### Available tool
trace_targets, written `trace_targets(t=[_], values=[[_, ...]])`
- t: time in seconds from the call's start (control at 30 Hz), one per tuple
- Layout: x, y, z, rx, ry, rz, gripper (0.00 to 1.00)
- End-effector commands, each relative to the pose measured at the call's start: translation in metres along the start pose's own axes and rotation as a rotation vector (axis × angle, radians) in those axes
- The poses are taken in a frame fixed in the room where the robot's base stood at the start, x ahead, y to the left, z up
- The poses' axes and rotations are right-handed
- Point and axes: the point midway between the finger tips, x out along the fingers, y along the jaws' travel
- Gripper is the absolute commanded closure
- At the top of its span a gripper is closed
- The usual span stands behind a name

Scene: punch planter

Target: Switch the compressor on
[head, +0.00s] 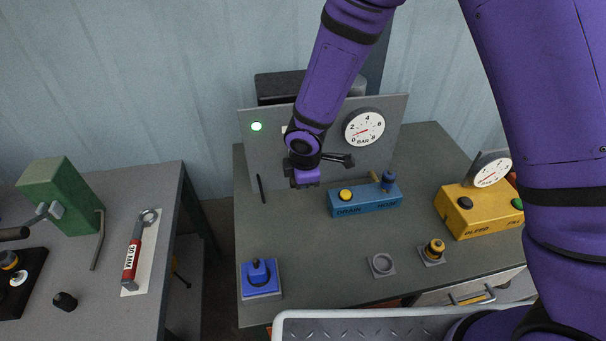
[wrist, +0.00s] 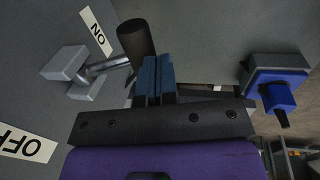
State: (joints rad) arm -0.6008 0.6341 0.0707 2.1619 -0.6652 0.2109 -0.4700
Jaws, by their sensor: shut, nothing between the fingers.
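The compressor switch shows in the wrist view as a lever with a grey hub (wrist: 68,68), a metal rod and a dark cylindrical handle (wrist: 135,40). An ON label (wrist: 98,32) and an OFF label (wrist: 28,143) are on the grey panel beside it. The handle lies nearer the ON label. My gripper (wrist: 153,62) is shut and empty, its blue fingertips just beside the handle; I cannot tell whether they touch. A green lamp (head: 256,126) on the panel is lit.
A pressure gauge (head: 364,126) is on the panel. The bench holds a blue drain box (head: 365,200), a yellow box (head: 480,213) and a blue knobbed unit (head: 260,278). The wrench (head: 134,250) lies on a separate left table.

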Motion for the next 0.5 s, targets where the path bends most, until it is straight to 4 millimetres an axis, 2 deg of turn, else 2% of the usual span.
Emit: trace_targets(t=[0.5], values=[[0.0085, -0.002, 0.0001, 0.0, -0.001, -0.002, 1.0]])
